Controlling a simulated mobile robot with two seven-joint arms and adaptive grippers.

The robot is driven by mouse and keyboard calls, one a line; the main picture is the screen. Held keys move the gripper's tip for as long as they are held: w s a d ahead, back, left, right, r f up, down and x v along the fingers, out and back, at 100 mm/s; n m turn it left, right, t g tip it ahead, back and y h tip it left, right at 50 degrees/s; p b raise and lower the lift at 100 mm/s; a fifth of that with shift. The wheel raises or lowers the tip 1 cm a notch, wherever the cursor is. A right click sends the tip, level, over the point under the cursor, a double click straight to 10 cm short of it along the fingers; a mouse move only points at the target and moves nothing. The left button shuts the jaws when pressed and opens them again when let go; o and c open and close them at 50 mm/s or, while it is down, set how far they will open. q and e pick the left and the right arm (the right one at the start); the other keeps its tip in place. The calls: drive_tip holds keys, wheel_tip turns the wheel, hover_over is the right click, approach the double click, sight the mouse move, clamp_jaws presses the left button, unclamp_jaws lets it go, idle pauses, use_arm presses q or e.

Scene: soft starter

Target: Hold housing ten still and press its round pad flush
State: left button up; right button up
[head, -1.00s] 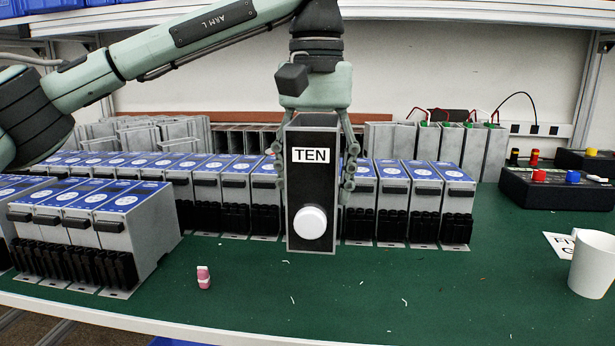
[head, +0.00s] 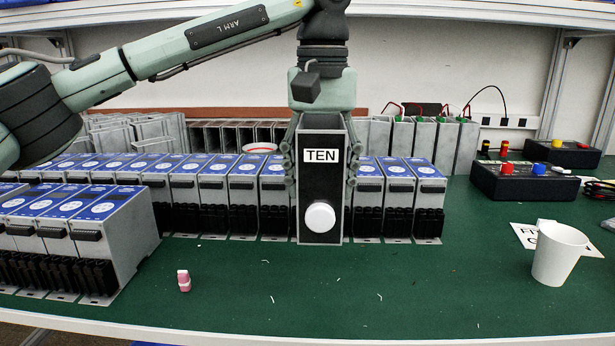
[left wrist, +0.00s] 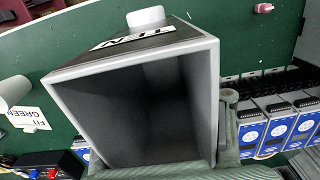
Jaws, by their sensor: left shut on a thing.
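Housing ten (head: 311,188) is a tall grey box with a black front and a white TEN label, upright near the middle of the head view. Its white round pad (head: 320,217) sits low on the front. In the left wrist view, the housing (left wrist: 140,115) shows an open, hollow top, and the pad (left wrist: 146,17) stands out from the front face. My left gripper (head: 320,183) comes down from above and is shut on the housing, one finger along each side. Whether the housing's base touches the bench cannot be told. My right gripper does not show.
Rows of grey modules with blue tops (head: 213,185) stand behind and left of the housing. A dark button box (head: 525,181) is at right. The green bench (head: 400,290) in front is mostly clear.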

use_arm(q)
drive_tip(key=shift+w+d+f, duration=0.15)
drive_tip(key=shift+d, duration=0.1)
drive_tip(key=shift+f, duration=0.1)
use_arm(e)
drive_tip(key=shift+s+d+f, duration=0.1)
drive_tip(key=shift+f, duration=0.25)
use_arm(q)
drive_tip(key=shift+f, duration=0.15)
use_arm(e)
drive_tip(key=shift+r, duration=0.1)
use_arm(q)
drive_tip(key=shift+w+f, duration=0.1)
drive_tip(key=shift+f, duration=0.1)
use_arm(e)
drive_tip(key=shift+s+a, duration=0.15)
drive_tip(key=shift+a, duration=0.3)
use_arm(q)
drive_tip(key=shift+f, duration=0.2)
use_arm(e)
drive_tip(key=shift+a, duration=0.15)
